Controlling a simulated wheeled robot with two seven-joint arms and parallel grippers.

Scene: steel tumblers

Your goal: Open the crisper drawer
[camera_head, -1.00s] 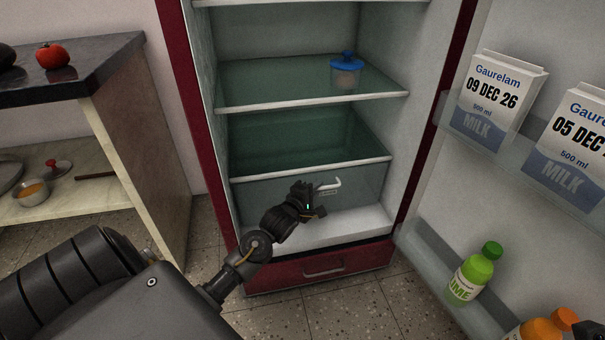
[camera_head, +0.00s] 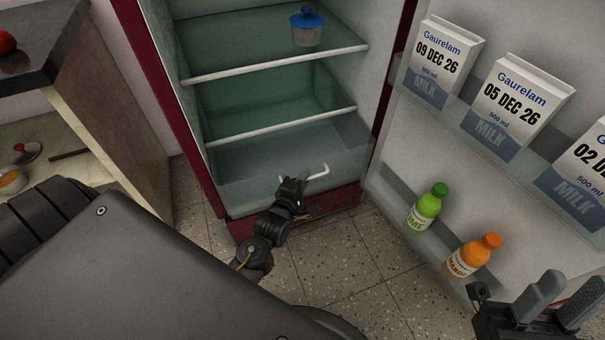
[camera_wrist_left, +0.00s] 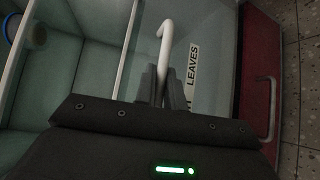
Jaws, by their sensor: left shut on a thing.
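The crisper drawer (camera_head: 240,193) is a clear, greenish bin low in the fridge, and it stands partly out past the shelf above it. Its white bar handle (camera_head: 319,173) is on the front; in the left wrist view the handle (camera_wrist_left: 166,40) runs down between my fingers. My left gripper (camera_head: 303,184) is shut on this handle, and its fingers (camera_wrist_left: 163,88) hide the gripped part. A label reading "LEAVES" (camera_wrist_left: 191,65) is beside the handle. My right gripper (camera_head: 560,303) is at the lower right of the head view, open and empty, with its fingers apart.
The open fridge door on the right holds milk cartons (camera_head: 518,100), a green bottle (camera_head: 425,210) and an orange bottle (camera_head: 470,258). A blue-lidded jar (camera_head: 306,30) stands on an upper shelf. A counter (camera_head: 45,45) is at left. Bare floor (camera_head: 345,265) lies in front.

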